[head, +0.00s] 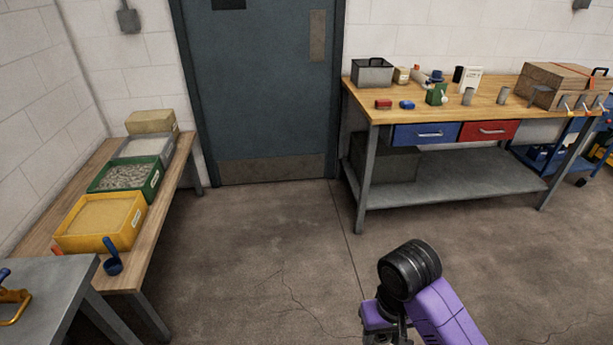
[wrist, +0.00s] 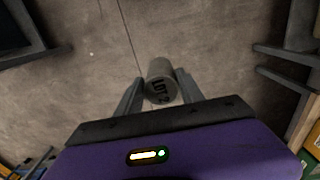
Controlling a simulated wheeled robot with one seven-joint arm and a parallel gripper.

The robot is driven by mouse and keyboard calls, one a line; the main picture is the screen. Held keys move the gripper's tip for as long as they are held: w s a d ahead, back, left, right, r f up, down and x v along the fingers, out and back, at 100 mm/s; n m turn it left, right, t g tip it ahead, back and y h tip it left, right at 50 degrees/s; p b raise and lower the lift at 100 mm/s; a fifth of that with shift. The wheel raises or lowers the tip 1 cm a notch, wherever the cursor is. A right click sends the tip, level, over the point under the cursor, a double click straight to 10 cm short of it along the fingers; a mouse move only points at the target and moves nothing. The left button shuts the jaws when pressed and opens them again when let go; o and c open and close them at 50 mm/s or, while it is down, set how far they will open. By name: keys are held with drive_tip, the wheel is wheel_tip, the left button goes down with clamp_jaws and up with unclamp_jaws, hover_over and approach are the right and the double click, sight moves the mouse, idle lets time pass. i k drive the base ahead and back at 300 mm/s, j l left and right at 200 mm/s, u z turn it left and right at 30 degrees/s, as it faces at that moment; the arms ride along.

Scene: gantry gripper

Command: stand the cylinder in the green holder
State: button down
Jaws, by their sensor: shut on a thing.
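My gripper (wrist: 160,88) shows in the wrist view, with its two fingers shut on a grey cylinder (wrist: 160,70). Dark lettering that looks like "LOT 2" is on the cylinder. The floor lies behind it, and nothing touches its visible end. In the head view I see my arm at the bottom, but the fingers and the held cylinder cannot be made out. A small green object (head: 436,97), which looks like the green holder, stands on the wooden workbench (head: 420,112) at right, far from my arm. Its opening is too small to tell.
Two grey cylinders, one nearer (head: 468,96) and one farther right (head: 503,96), stand right of the green object. A blue item (head: 407,105) and a red item (head: 383,104) lie left of it. A wooden case (head: 560,84) is at right. Open floor (head: 270,240) lies before the bench.

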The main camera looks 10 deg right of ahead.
sight(434, 102)
drive_tip(key=i+z, duration=0.1)
drive_tip(key=i, duration=0.65)
drive_tip(key=i+j+z, duration=0.1)
drive_tip(key=i, duration=0.7)
drive_tip(key=i+l+z, duration=0.1)
drive_tip(key=i+z, duration=0.5)
drive_tip(key=z, duration=0.2)
drive_tip(key=i+z, duration=0.4)
drive_tip(key=i+j+z, duration=0.2)
drive_tip(key=z, duration=0.15)
drive_tip(key=i+l+z, duration=0.1)
drive_tip(key=i, duration=0.3)
drive_tip(key=i+l+z, duration=0.1)
drive_tip(key=i, duration=0.3)
